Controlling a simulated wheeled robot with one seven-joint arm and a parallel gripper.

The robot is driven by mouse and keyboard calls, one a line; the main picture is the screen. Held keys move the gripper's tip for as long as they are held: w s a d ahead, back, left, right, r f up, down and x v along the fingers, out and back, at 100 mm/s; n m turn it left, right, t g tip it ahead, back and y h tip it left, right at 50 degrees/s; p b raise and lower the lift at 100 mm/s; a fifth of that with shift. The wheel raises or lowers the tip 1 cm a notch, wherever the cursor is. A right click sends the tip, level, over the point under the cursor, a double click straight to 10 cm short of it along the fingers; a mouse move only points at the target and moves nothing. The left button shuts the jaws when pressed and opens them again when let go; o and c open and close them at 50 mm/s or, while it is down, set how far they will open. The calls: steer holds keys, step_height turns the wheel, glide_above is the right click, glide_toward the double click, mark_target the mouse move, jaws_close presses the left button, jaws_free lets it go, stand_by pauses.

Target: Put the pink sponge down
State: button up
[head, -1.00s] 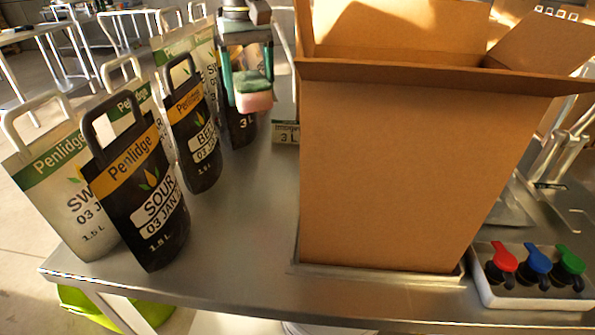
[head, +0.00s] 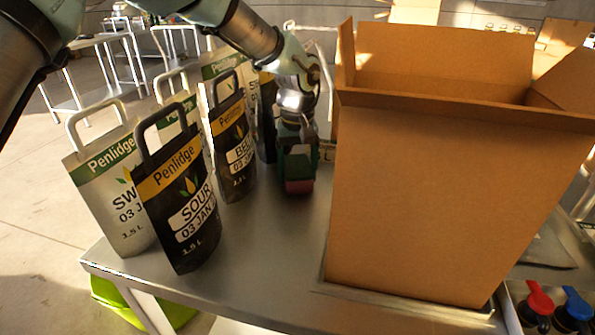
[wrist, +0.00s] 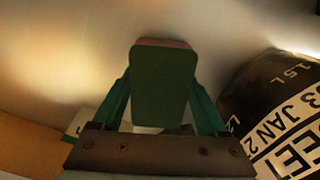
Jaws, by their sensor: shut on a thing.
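The pink sponge (head: 299,187) has a dark green face. My gripper (head: 299,165) is shut on it, low over the steel table between the bags and the cardboard box. In the wrist view the sponge (wrist: 163,88) shows its green face, with a thin pink edge at the top, between my two green fingers. I cannot tell whether its lower end touches the table.
Several Penlidge bags (head: 180,195) stand on the left; a black one (wrist: 285,115) is close beside my gripper. A tall open cardboard box (head: 445,195) stands close on the right. Bare steel table (head: 270,245) lies in front of the sponge.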

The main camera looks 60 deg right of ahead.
mark_target(298, 166)
steer(key=shift+f, duration=0.3)
steer(key=shift+f, duration=0.1)
steer(key=shift+f, duration=0.1)
steer(key=o, duration=1.2)
steer(key=shift+r, duration=0.2)
step_height(298, 166, up, 12)
steer(key=shift+b, duration=1.1)
